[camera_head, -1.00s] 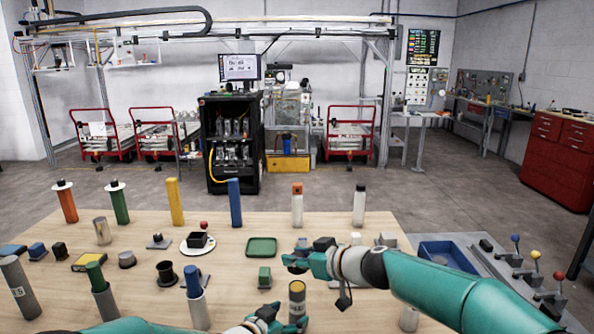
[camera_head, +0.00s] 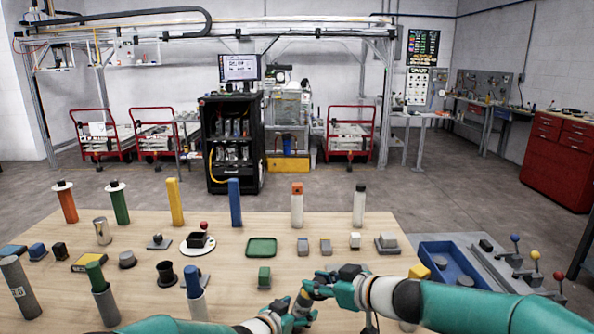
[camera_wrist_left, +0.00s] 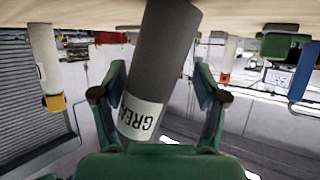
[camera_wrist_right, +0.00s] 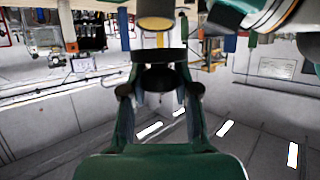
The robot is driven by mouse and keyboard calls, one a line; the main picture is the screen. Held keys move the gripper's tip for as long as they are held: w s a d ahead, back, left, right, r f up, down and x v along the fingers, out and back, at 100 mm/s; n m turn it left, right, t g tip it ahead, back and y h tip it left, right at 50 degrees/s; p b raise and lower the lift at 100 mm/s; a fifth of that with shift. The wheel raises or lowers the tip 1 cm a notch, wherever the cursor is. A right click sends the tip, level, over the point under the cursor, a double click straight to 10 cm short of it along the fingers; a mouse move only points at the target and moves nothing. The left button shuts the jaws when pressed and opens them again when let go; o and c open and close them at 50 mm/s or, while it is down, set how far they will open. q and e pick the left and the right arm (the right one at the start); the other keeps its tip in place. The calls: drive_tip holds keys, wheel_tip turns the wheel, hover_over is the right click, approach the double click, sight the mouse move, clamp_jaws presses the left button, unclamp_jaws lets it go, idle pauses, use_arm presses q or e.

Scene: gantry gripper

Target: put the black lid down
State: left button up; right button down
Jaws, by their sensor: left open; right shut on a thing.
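The black lid (camera_wrist_right: 158,55) is in my right gripper (camera_wrist_right: 160,92), which is shut on its knob. In the right wrist view the lid's disc faces a grey tube with a tan end (camera_wrist_right: 156,22), and a small gap shows between them. In the head view my right gripper (camera_head: 318,288) is close to the top of the tube (camera_head: 301,303) and the lid is mostly hidden. My left gripper (camera_head: 288,318) is open low beside the tube. In the left wrist view the tube (camera_wrist_left: 160,60), with a white label, stands between the open fingers (camera_wrist_left: 158,95).
A green tray (camera_head: 262,247) and a small green block (camera_head: 264,278) lie left of my right gripper. A blue bin (camera_head: 447,258) is at the right. Several tubes and small parts crowd the left half of the table (camera_head: 130,285).

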drive_tip(key=v, duration=0.4)
drive_tip(key=shift+s+d+r, duration=0.2)
drive_tip(key=shift+s+d, duration=0.05)
drive_tip(key=shift+d, duration=0.05)
drive_tip(key=shift+n+g+y, duration=0.3)
drive_tip(key=shift+n+g, duration=0.1)
drive_tip(key=shift+n, duration=0.1)
drive_tip(key=shift+a+f, duration=0.25)
drive_tip(key=shift+a, duration=0.8)
drive_tip(key=shift+a+f, duration=0.25)
drive_tip(key=shift+a, duration=0.75)
drive_tip(key=shift+w, duration=0.1)
drive_tip(key=shift+d+r, duration=0.1)
